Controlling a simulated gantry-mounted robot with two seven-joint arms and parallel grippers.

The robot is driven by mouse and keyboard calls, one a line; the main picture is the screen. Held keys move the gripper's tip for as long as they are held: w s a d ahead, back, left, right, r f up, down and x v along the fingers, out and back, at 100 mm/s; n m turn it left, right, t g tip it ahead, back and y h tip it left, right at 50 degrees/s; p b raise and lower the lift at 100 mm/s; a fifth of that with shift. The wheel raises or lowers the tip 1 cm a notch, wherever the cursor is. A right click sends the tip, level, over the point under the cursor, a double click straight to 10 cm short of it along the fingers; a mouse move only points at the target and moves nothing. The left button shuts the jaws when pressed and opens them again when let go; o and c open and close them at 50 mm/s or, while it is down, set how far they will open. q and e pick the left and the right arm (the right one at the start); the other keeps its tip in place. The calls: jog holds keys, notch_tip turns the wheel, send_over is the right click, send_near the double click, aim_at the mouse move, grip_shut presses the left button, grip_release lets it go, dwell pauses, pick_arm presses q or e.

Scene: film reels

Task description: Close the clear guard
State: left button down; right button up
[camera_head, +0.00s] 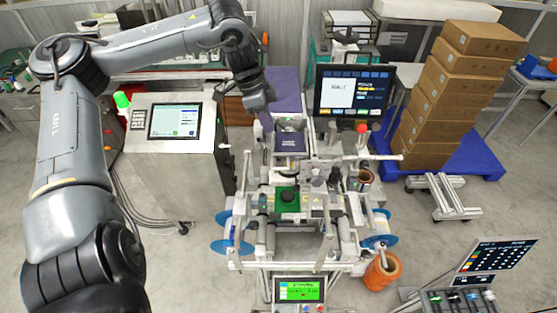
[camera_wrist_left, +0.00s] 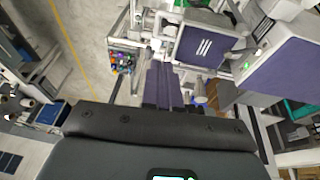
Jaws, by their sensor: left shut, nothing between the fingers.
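The film-reel machine (camera_head: 310,205) stands in the middle of the head view, with blue-edged reels low on its left (camera_head: 228,246) and right (camera_head: 380,241). A clear guard cannot be made out with certainty against the machine's frame, so its position cannot be told. My left gripper (camera_head: 267,122) points down at the machine's back left, just left of a dark purple square block (camera_head: 289,142). My right gripper is in neither view.
A grey control cabinet (camera_head: 175,160) stands left of the machine, and a monitor (camera_head: 352,92) behind it. Stacked cardboard boxes (camera_head: 445,105) rest on a blue pallet (camera_head: 480,155) at right. An orange roll (camera_head: 382,271) is at front right. Open floor lies between.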

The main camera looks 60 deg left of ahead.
pick_arm(q)
jog(key=p, duration=0.3)
send_over(278, 177)
jog(key=s+d, duration=0.2)
jog(key=d, duration=0.1)
notch_tip(278, 177, down, 12)
jog(key=r, duration=0.1)
jog(key=shift+s+x, duration=0.25)
jog(key=shift+x, duration=0.8)
jog(key=shift+f, duration=0.15)
jog(key=shift+f+b, duration=0.25)
jog(key=shift+b, duration=0.3)
notch_tip(278, 177, down, 8)
jog(key=b, duration=0.8)
